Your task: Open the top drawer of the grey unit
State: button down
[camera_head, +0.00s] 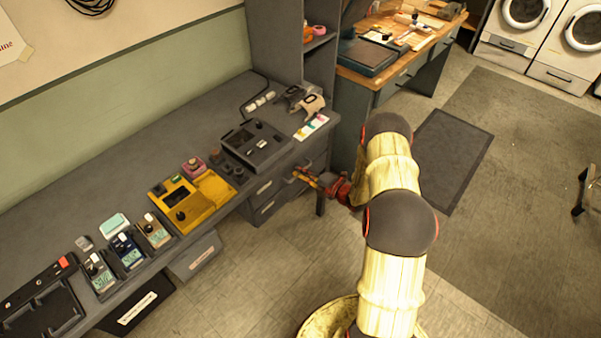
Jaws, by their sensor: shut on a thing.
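The grey drawer unit (264,215) stands under the right end of the long grey bench, with handles on its stacked drawer fronts. Its top drawer (268,183) looks about flush with the front, though the view from above makes a small gap hard to tell. My gripper (302,175), red with orange-yellow fingers, reaches in from the right to the upper part of the unit. It is shut on a drawer handle there; the fingers largely hide the handle.
On the bench (130,168) stand a yellow device (205,198), a dark tray device (257,145) and several meters. Labelled bins (196,258) are below it. A wooden-topped desk (360,79) stands behind. The floor in front of the unit (275,265) is clear, left of my arm.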

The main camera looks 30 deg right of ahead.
jog(key=shift+s, duration=0.1)
jog(key=f+p+v, duration=0.2)
jog(key=v, duration=0.9)
jog(key=s+f+p+v, duration=0.1)
jog(key=f+p+v, duration=0.2)
jog(key=v, duration=0.9)
jog(key=shift+d, duration=0.15)
jog(key=c, duration=2.2)
grip_release()
jog(key=shift+c, duration=0.2)
jog(key=shift+s+r, duration=0.1)
jog(key=v, duration=1.2)
